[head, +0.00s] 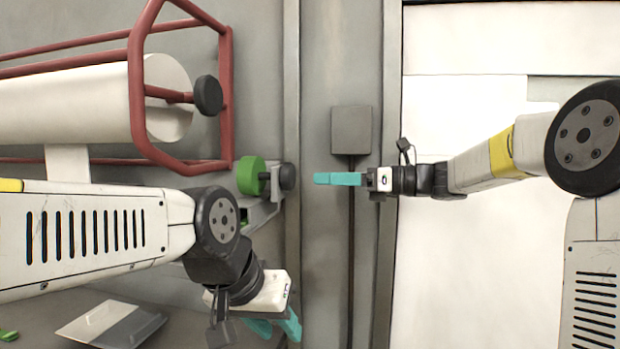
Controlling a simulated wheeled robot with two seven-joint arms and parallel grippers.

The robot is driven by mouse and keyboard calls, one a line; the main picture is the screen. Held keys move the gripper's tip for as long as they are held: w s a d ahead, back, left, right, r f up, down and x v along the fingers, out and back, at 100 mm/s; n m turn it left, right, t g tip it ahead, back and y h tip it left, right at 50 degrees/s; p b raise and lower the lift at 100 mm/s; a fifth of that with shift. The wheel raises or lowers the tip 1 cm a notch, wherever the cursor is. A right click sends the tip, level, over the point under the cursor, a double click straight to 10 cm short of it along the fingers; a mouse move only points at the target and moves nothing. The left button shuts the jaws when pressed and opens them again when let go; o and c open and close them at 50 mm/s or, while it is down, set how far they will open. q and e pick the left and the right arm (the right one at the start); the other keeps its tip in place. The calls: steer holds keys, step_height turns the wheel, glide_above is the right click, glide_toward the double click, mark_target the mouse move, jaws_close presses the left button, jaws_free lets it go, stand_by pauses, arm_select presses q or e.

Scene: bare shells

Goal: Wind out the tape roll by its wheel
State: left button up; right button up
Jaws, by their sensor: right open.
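A green tape roll (250,175) sits on a grey holder left of the picture's middle. A dark round wheel (287,177) is on its right side. My right gripper (317,179) has teal fingers that point left at the wheel, with a small gap between in the picture. It is open, its fingers overlapping in this view.
A large white roll (80,105) lies in a red tube frame (138,80) with a black knob (208,95) at upper left. A grey box (351,130) with a cable is above my right gripper. A grey-white flat piece (112,323) lies at lower left.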

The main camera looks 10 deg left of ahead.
mark_target(293, 176)
steer(key=a, duration=0.7)
steer(key=shift+w+a+r, duration=0.1)
steer(key=shift+w+a, duration=0.15)
steer(key=shift+a, duration=0.15)
steer(key=c, duration=1.4)
steer(key=shift+o, duration=0.2)
